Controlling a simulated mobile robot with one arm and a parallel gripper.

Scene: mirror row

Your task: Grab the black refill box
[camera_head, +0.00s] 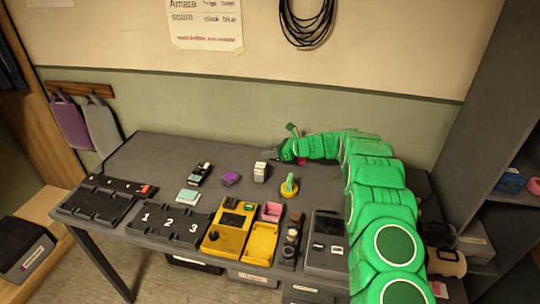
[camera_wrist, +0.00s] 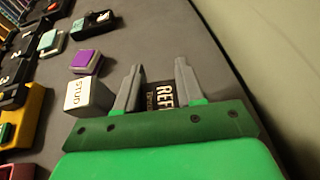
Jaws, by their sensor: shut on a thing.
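The black refill box (camera_wrist: 160,93) lies between the two grey fingers of my gripper (camera_wrist: 160,68) in the wrist view, with white letters beginning "REF" on its face. The fingers stand on either side of it and are shut on it. Part of the box is hidden by the green gripper body. In the head view my gripper (camera_head: 271,155) is at the back of the grey table (camera_head: 320,181), near the wall. I cannot make out the box clearly there.
A white box marked STUD (camera_wrist: 90,97) stands just left of my gripper, with a purple box (camera_wrist: 87,61) beyond it. A yellow station (camera_head: 228,234), a numbered tray (camera_head: 170,223) and a dark device (camera_head: 325,245) line the front. The wall (camera_head: 230,105) is close behind.

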